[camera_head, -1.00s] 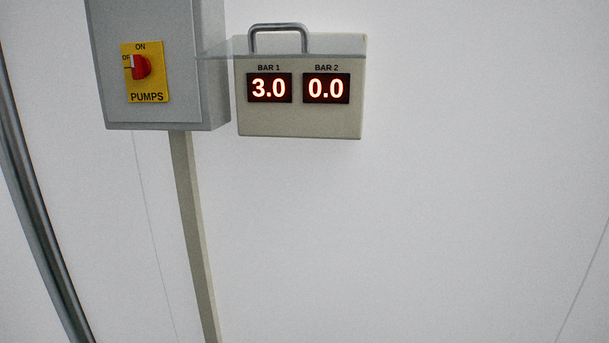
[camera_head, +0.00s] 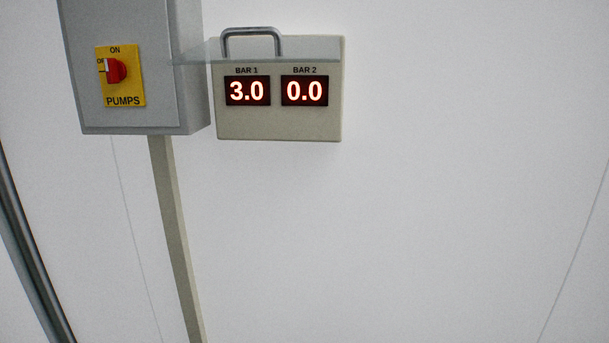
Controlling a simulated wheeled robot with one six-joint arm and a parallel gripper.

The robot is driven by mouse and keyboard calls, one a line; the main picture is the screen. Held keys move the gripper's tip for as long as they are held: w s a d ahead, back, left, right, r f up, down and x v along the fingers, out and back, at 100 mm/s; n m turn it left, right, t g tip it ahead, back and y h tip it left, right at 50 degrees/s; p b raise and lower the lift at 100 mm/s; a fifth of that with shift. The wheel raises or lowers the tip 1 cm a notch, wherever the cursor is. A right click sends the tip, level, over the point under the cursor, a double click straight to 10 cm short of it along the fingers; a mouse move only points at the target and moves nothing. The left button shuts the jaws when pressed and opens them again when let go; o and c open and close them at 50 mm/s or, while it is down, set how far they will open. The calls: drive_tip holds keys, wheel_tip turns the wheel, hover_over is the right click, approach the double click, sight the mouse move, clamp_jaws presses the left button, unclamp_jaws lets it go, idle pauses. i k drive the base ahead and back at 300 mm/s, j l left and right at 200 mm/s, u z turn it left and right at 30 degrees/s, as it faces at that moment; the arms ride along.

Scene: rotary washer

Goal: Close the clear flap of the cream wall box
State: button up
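The cream wall box (camera_head: 280,124) hangs on the white wall in the upper middle of the head view. Two red displays read 3.0 under BAR 1 and 0.0 under BAR 2. The clear flap (camera_head: 300,48) shows as a pale see-through strip across the top of the box, standing out from it and reaching left over the grey cabinet's side. A grey metal handle (camera_head: 251,31) is on the flap. The displays are uncovered. My gripper is not in view.
A grey cabinet (camera_head: 120,120) stands left of the box, with a red rotary switch on a yellow PUMPS plate (camera_head: 122,88). A cream conduit (camera_head: 172,220) runs down below it. A metal pipe (camera_head: 30,265) is at lower left. The wall (camera_head: 420,220) right and below is clear.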

sight(295, 47)
drive_tip(key=k+j, duration=0.1)
drive_tip(key=j, duration=0.2)
drive_tip(key=k+j, duration=0.1)
drive_tip(key=j, duration=0.25)
drive_tip(key=k+j+u, duration=0.1)
drive_tip(key=k+l+u, duration=0.1)
drive_tip(key=k+l+z, duration=0.1)
drive_tip(key=l+z, duration=0.1)
drive_tip(key=l, duration=0.2)
drive_tip(key=k+j, duration=0.3)
drive_tip(key=k+j+u, duration=0.05)
